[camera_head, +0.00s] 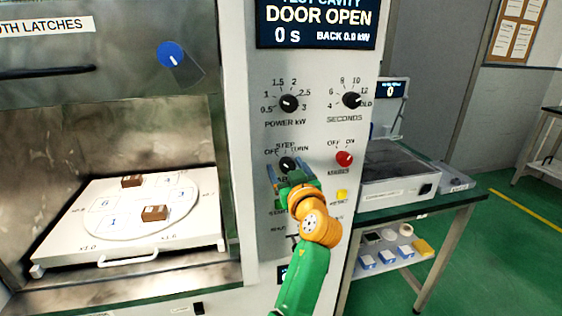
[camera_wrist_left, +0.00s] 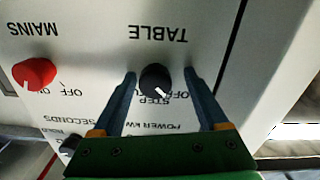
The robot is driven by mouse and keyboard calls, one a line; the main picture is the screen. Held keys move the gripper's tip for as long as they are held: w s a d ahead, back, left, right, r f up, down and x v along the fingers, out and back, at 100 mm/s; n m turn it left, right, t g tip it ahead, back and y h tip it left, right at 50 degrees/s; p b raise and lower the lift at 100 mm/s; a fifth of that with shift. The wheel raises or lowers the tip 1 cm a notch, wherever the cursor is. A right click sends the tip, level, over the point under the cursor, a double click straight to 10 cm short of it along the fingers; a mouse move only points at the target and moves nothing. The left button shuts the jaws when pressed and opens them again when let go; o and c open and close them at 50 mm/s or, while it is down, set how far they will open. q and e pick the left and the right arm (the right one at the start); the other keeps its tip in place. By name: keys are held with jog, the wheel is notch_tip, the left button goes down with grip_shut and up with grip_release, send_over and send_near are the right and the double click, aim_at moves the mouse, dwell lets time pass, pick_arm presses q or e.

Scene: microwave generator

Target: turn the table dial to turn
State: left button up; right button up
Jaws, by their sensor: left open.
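The table dial (camera_head: 287,163) is a round black knob on the white control panel, marked OFF, STEP and TURN. In the left wrist view, which is upside down, the dial (camera_wrist_left: 154,78) has a white mark on the STEP and OFF side, away from TURN. My left gripper (camera_head: 283,178) is at the dial, in front of the panel. In the wrist view its two fingers (camera_wrist_left: 160,76) are open, one on each side of the dial, with a visible gap on both sides. My right gripper is not in view.
Above are the power dial (camera_head: 289,103) and seconds dial (camera_head: 352,100). The red mains knob (camera_head: 344,158) and yellow reset button (camera_head: 341,195) lie right of my gripper. The open cavity at left holds a white turntable (camera_head: 100,222) with two brown blocks. The display (camera_head: 318,20) reads DOOR OPEN.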

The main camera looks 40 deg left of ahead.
pick_arm(q)
jog(key=shift+s+d+r, duration=0.1)
jog(key=shift+d+r, duration=0.05)
jog(key=shift+d, duration=0.25)
jog(key=shift+c, duration=0.4)
jog(key=shift+d, duration=0.15)
jog(key=c, duration=0.4)
grip_shut()
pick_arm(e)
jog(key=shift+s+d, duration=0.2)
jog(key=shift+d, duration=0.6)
